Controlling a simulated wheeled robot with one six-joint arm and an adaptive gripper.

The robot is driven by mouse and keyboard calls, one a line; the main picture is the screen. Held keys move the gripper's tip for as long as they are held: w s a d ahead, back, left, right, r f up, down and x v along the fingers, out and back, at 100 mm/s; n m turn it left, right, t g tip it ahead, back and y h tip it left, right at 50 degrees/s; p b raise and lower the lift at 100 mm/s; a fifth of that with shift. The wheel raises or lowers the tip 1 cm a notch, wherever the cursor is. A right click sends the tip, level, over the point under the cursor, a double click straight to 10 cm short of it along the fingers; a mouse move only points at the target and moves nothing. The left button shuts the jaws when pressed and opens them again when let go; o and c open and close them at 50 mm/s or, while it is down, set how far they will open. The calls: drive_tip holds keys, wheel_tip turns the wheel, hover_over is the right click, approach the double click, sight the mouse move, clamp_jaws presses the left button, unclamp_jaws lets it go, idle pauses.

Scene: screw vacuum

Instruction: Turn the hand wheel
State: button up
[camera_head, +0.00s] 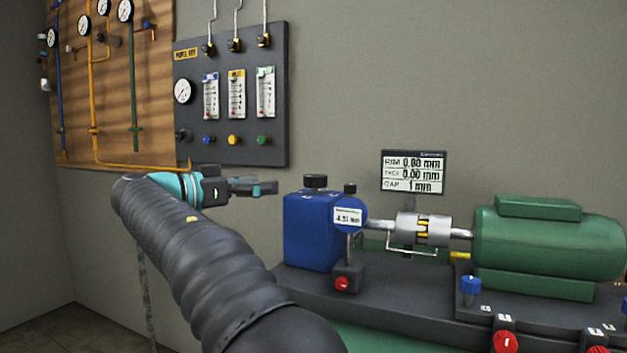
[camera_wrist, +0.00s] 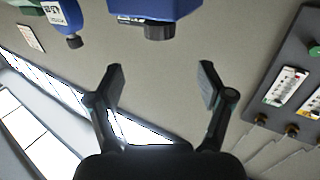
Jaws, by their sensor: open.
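No part is clearly marked as the hand wheel. A black round knob (camera_head: 316,182) sits on top of the blue housing (camera_head: 310,230) in the head view. It also shows at the top of the wrist view (camera_wrist: 160,31), under the blue housing (camera_wrist: 155,8), as that view is upside down. My gripper (camera_head: 266,187) is just left of the blue housing, about level with the knob and apart from it. In the wrist view my gripper (camera_wrist: 161,75) has its two fingers spread wide with nothing between them.
A smaller black knob (camera_head: 350,188) tops a gauge post in front of the housing. A coupling (camera_head: 422,230) leads to a green motor (camera_head: 550,245) on a dark base. Red knobs (camera_head: 505,342) line its front. A dark flowmeter panel (camera_head: 232,150) hangs behind my arm.

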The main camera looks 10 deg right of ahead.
sight(305, 179)
drive_tip(key=p+x, duration=0.1)
drive_tip(key=x, duration=1.2)
drive_tip(key=shift+w+d, duration=0.1)
drive_tip(key=shift+d, duration=0.2)
drive_tip(key=c, duration=1.2)
